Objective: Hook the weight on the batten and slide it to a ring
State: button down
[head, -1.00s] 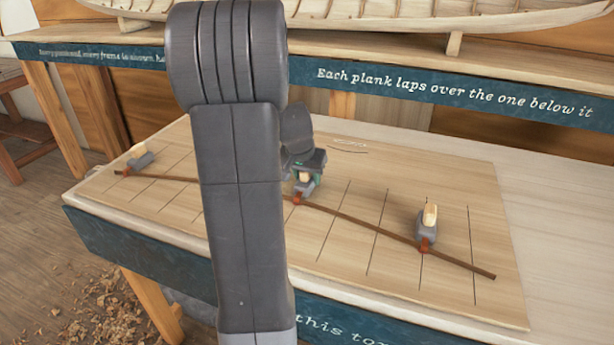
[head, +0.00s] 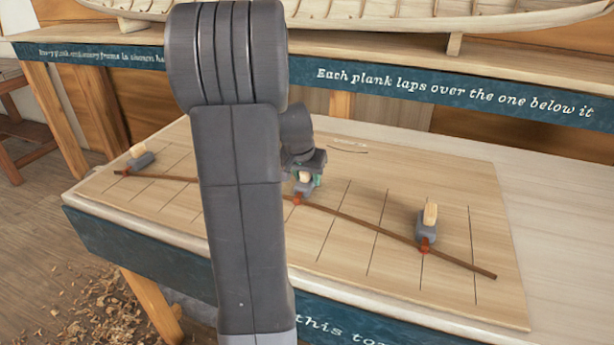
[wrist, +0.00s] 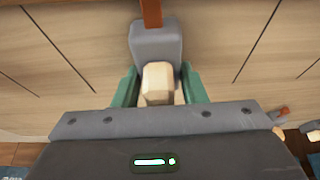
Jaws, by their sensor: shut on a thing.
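The thin brown batten (head: 350,220) runs across the plank board (head: 330,260). My gripper (head: 304,181) is shut on the pale wooden knob of the middle grey weight (head: 305,190), beside the batten. A reddish spot (head: 297,201) shows where this weight meets the batten; I cannot tell ring from hook there. Another weight (head: 427,226) stands at the right, with a red mark (head: 424,250) at its foot. A third weight (head: 141,159) is at the far left.
My own arm hides part of the board and batten. A shelf with a wooden hull (head: 380,18) stands behind the bench. Thin dark lines cross the board. The bench top (head: 540,220) at right is clear.

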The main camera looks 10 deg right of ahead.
jog(key=c, duration=0.8)
grip_release()
jog(key=shift+r, duration=0.1)
jog(key=shift+c, duration=0.2)
jog(key=v, duration=1.3)
jog(key=shift+s+r, duration=0.1)
jog(key=shift+r, duration=0.25)
notch_tip(320, 180, up, 7)
jog(key=p, duration=0.6)
send_over(300, 193)
